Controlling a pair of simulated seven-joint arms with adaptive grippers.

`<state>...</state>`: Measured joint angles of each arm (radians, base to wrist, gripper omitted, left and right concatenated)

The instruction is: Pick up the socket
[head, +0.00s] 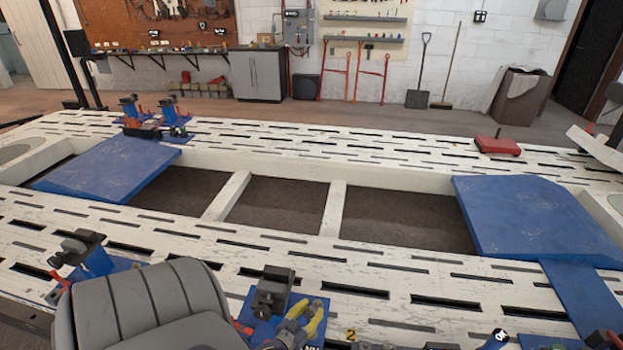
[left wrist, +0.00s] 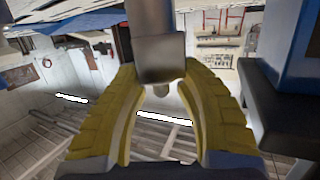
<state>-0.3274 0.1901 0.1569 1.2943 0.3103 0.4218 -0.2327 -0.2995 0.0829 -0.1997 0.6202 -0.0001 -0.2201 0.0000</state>
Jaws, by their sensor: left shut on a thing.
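My left gripper (head: 312,312) has yellow fingers and is low in the middle of the head view, just right of a dark clamp on a blue base. In the left wrist view the two yellow fingers (left wrist: 161,80) close around a grey metal cylinder, which looks like the socket (left wrist: 160,58). It stays between the fingertips, and its upper part runs out of the top of that view. I cannot pick out the socket in the head view.
The dark clamp (head: 272,290) stands close beside my left gripper. Another clamp (head: 90,255) is at the left. The white slotted frame bench (head: 400,280) has open gaps in its middle. Blue ramps (head: 535,215) lie at the right and left (head: 115,168). A red case (head: 497,146) lies at the far right.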

